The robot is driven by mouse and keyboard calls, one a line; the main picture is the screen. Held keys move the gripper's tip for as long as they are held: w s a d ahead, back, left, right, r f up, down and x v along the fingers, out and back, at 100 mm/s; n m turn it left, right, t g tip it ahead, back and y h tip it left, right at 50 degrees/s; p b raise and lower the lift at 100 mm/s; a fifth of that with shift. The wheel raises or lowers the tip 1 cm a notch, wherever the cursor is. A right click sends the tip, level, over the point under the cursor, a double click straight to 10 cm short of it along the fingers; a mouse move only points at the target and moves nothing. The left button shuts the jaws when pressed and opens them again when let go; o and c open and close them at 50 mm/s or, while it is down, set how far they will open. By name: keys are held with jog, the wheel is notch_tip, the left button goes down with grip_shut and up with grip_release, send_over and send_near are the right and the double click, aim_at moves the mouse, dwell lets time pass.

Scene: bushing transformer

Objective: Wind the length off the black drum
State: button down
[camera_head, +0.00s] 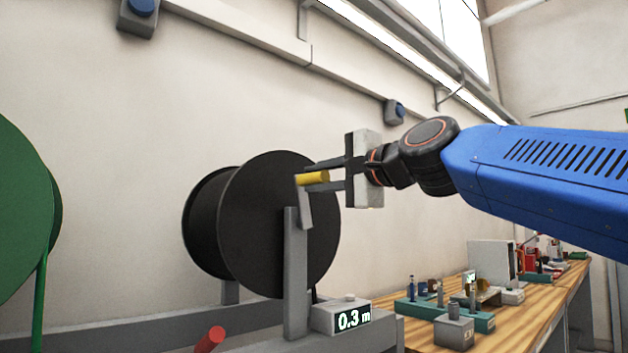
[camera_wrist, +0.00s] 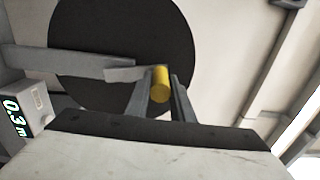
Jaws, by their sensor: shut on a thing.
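The black drum (camera_head: 285,235) stands on a grey stand, its flat face toward me; it also fills the upper middle of the wrist view (camera_wrist: 100,30). A grey crank arm (camera_head: 304,207) with a yellow handle (camera_head: 314,178) sits in front of the drum's upper right part. My gripper (camera_head: 322,177) reaches in from the right and is shut on the yellow handle, which shows between the two fingers in the wrist view (camera_wrist: 160,86). A counter (camera_head: 340,316) below the drum reads 0.3 m.
A green drum (camera_head: 22,210) stands at the left edge. A red handle (camera_head: 210,339) sticks up low in front of the stand. A wooden bench (camera_head: 535,315) with several small parts and boxes is at the lower right. The wall behind is mostly bare.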

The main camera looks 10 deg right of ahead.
dwell(0.5)
jog(key=c, duration=1.6)
grip_release()
jog(key=shift+d, duration=0.1)
jog(key=shift+o, duration=0.2)
jog(key=v, duration=1.7)
jog(key=shift+s+d, duration=0.1)
jog(key=shift+d, duration=0.05)
